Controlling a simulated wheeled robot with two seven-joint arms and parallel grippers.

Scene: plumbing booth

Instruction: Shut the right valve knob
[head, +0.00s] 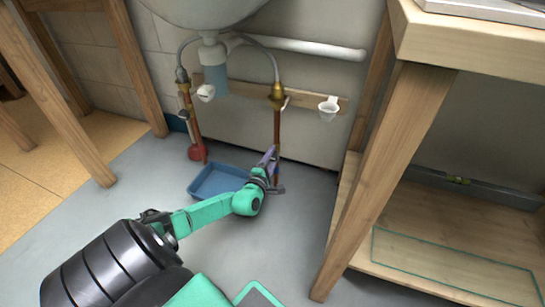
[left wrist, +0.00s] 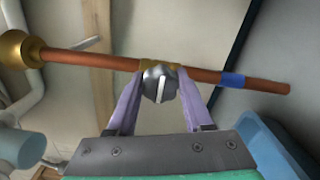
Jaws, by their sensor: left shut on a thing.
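The right valve knob (left wrist: 158,86) is a round grey knob with a white bar mark, on a brass fitting of the right copper pipe (head: 277,125). In the left wrist view the bar stands roughly crosswise to the pipe (left wrist: 90,56). My left gripper (left wrist: 160,78) has its two purple fingers on either side of the knob and is shut on it. In the head view my left gripper (head: 272,160) is low at the right pipe and hides the knob. My right gripper is not in view.
A blue tray (head: 216,181) lies on the floor left of my left gripper. The left pipe (head: 192,125) has a red round part (head: 197,153). A sink (head: 205,10) hangs above. A wooden bench (head: 375,170) stands to the right, its leg near the pipes.

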